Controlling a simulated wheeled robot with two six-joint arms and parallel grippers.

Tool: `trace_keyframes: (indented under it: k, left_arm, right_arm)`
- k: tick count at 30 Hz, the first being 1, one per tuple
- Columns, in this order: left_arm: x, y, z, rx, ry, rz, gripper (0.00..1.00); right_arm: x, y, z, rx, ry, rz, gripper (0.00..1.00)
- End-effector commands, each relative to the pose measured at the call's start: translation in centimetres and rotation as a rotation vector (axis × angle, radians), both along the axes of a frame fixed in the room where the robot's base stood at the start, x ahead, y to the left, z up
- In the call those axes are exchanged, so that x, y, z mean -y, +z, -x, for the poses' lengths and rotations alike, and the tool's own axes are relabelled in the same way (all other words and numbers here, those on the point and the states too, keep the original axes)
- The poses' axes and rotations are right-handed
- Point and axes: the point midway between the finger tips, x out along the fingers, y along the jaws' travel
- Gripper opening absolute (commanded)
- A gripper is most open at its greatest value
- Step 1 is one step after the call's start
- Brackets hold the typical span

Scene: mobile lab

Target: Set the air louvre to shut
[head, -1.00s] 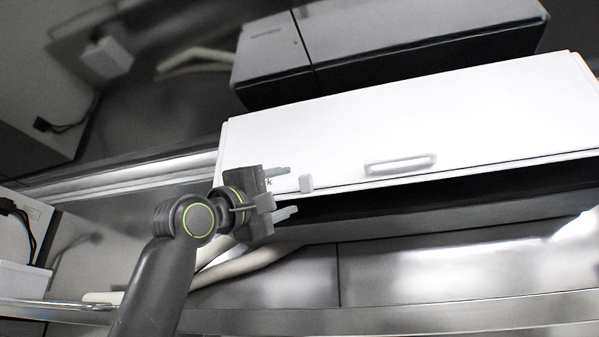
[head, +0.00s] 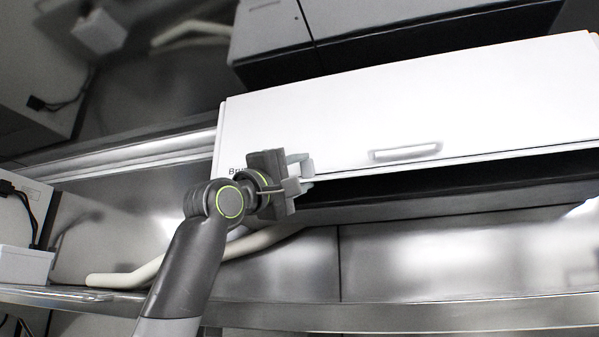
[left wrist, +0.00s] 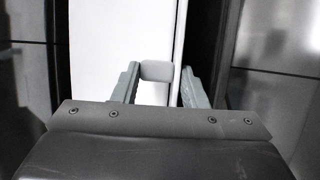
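A long white panel (head: 400,110) with a bar handle (head: 405,152) spans the right of the head view. A small pale tab (left wrist: 157,71) stands out at the panel's lower edge near its left end. I take the tab to be the louvre's control. My left gripper (head: 301,172) is at this tab, with one finger on each side of it. In the left wrist view the tab lies between the fingertips, close to the left finger and with a small gap to the right one. The gripper is open. My right gripper is not in view.
A dark recess (head: 450,195) runs beneath the white panel. A grey cabinet (head: 400,25) is above it. A pale tube (head: 180,262) passes behind my left arm along a metal shelf edge (head: 450,312). A white box (head: 25,264) stands at far left.

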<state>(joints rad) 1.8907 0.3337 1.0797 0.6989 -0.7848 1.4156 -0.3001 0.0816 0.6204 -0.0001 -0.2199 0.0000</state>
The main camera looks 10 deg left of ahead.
Motion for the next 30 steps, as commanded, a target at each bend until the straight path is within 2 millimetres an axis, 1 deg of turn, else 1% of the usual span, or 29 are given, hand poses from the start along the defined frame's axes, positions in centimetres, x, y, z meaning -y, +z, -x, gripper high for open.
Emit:
trace_keyframes:
  k: [1, 3, 4, 15, 23, 24, 27, 28, 30]
  left_arm:
    - [-0.02, 0.09, 0.07, 0.002, 0.000, 0.000, 0.26]
    - [-0.02, 0.11, 0.08, 0.003, 0.000, 0.001, 0.17]
    - [-0.02, 0.11, 0.08, 0.003, 0.000, 0.001, 0.16]
    - [0.01, -0.55, -0.03, 0.121, -0.001, 0.024, 0.16]
    - [-0.01, -0.46, 0.02, 0.128, 0.000, 0.026, 0.16]
    - [0.00, -0.46, 0.03, 0.129, 0.001, 0.025, 0.40]
    - [0.00, -0.48, 0.01, 0.128, 0.000, 0.025, 0.53]
    - [0.01, -0.49, 0.01, 0.127, 0.001, 0.025, 0.55]
    - [0.01, -0.52, -0.02, 0.126, 0.001, 0.024, 0.55]
  right_arm:
    - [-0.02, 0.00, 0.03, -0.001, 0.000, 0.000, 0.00]
    - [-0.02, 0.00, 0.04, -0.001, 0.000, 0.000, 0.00]
    - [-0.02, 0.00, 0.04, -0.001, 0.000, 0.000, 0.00]
    - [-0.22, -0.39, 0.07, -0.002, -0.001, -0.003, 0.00]
    - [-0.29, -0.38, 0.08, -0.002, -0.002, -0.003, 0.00]
    - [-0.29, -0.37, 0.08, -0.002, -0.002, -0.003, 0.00]
    - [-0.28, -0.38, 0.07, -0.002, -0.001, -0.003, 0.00]
    - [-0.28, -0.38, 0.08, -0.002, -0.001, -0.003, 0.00]
    - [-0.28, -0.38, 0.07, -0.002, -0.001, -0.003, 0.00]
